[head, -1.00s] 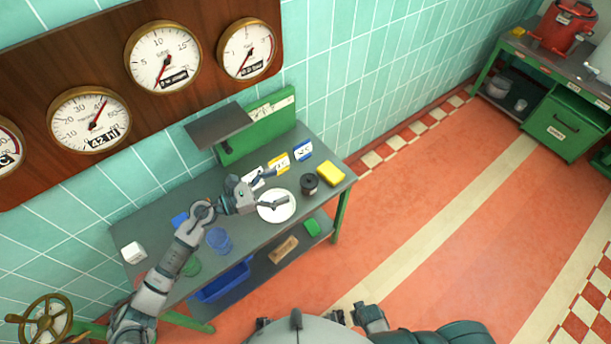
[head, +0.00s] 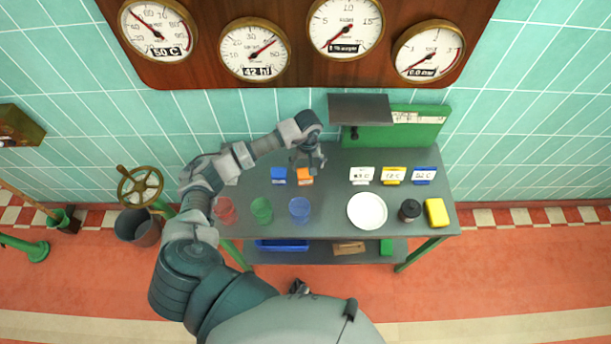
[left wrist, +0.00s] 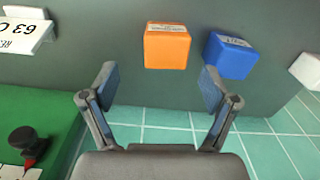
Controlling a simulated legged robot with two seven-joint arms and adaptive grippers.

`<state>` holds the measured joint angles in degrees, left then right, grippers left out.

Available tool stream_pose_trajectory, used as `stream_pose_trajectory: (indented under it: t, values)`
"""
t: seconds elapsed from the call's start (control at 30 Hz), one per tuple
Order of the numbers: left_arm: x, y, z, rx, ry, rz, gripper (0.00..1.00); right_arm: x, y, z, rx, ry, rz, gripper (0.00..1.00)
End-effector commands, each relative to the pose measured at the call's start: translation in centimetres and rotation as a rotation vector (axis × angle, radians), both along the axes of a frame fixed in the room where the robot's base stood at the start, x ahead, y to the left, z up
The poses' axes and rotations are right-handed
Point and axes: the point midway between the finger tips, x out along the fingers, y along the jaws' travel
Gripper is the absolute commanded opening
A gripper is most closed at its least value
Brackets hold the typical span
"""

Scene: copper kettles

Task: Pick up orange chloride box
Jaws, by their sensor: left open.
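The orange box (head: 304,177) stands on the grey table, just right of a blue box (head: 279,175). In the left wrist view the orange box (left wrist: 167,47) has a white label and lies ahead of the fingers, with the blue box (left wrist: 231,55) close on its right. My left gripper (head: 309,164) is just above and behind the orange box in the head view. It is open and empty, its fingers (left wrist: 158,88) apart and not touching the box. My right gripper is not in view.
Red, green and blue cups (head: 300,209) stand at the table's front. A white plate (head: 367,211), dark jar (head: 410,210), yellow block (head: 437,212) and several label cards (head: 393,175) are on the right. A green panel with a dark shelf (head: 360,108) stands behind.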

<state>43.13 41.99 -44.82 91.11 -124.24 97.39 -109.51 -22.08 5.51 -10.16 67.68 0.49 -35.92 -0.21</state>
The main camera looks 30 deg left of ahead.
Motion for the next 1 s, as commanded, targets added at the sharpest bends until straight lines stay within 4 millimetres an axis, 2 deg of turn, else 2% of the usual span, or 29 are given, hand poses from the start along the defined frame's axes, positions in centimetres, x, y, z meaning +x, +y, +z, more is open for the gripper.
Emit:
stream_pose_trajectory:
  t: [0.1, 0.37, 0.6, 0.87, 0.93, 1.0]
  values:
    - [-0.1, 0.1, -1.9, -0.003, 0.002, 0.001, 0.86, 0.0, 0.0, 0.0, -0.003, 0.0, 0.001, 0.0]
    - [-0.6, 0.2, -4.2, -0.005, 0.004, 0.001, 0.86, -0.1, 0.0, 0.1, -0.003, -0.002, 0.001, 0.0]
    - [-1.0, 0.3, -7.6, -0.006, 0.001, 0.002, 0.86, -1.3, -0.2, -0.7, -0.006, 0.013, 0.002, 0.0]
    - [-0.9, 0.2, -7.9, -0.003, -0.001, 0.0, 0.86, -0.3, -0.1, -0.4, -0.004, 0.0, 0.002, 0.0]
    - [-0.9, 0.2, -7.9, -0.004, 0.0, 0.0, 0.74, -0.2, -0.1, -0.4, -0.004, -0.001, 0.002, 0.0]
    - [-0.9, 0.3, -7.9, -0.004, 0.0, 0.001, 0.56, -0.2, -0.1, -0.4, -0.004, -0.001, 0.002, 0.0]
